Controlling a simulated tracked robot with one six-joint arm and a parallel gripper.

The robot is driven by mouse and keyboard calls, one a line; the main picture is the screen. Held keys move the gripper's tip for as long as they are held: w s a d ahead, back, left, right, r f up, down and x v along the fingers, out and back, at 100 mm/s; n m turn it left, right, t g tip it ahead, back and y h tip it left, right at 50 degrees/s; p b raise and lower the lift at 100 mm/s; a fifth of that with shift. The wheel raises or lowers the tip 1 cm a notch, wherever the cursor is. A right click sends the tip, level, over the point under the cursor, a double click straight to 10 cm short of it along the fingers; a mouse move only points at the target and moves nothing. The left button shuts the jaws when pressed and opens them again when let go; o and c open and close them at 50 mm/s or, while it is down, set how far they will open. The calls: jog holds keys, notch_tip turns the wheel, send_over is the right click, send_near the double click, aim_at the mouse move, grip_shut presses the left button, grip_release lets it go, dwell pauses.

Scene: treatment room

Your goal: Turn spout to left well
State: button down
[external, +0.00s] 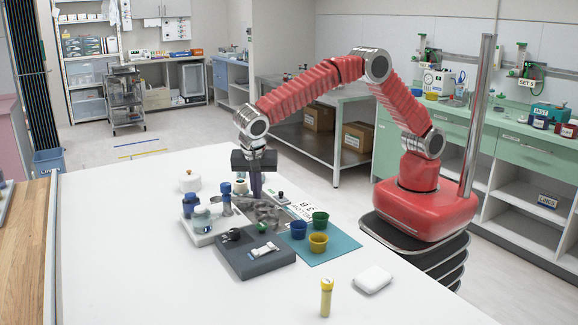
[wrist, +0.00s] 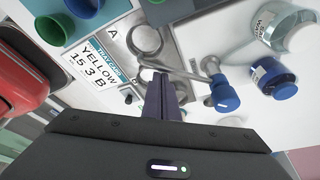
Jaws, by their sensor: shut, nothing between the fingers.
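My gripper (external: 256,192) points down over the small metal basin unit (external: 268,214) on the white table. Its dark fingers are shut and empty. In the wrist view the fingertips of my gripper (wrist: 163,78) are beside a thin grey spout-like bar (wrist: 182,72) that runs across the metal unit. Whether they touch it I cannot tell. A blue-capped tap or knob (wrist: 222,94) is at the bar's right end. A round metal well (wrist: 146,40) lies beyond the fingertips, near a label "A". Any other well is hidden by my gripper or unclear.
A card reading "YELLOW 15 3 B" (wrist: 92,66) lies beside the unit. Blue (external: 299,230), green (external: 320,219) and yellow (external: 318,242) cups stand on a teal mat (external: 342,248). The table's front left is clear.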

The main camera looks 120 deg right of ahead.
jog(key=shift+w+a, duration=0.1)
jog(key=shift+a, duration=0.1)
dwell(0.5)
notch_tip(320, 180, up, 9)
jog(key=shift+s+d+f, duration=0.2)
jog(key=shift+s+d, duration=0.05)
jog(key=shift+d, duration=0.1)
dwell(0.7)
dwell(0.4)
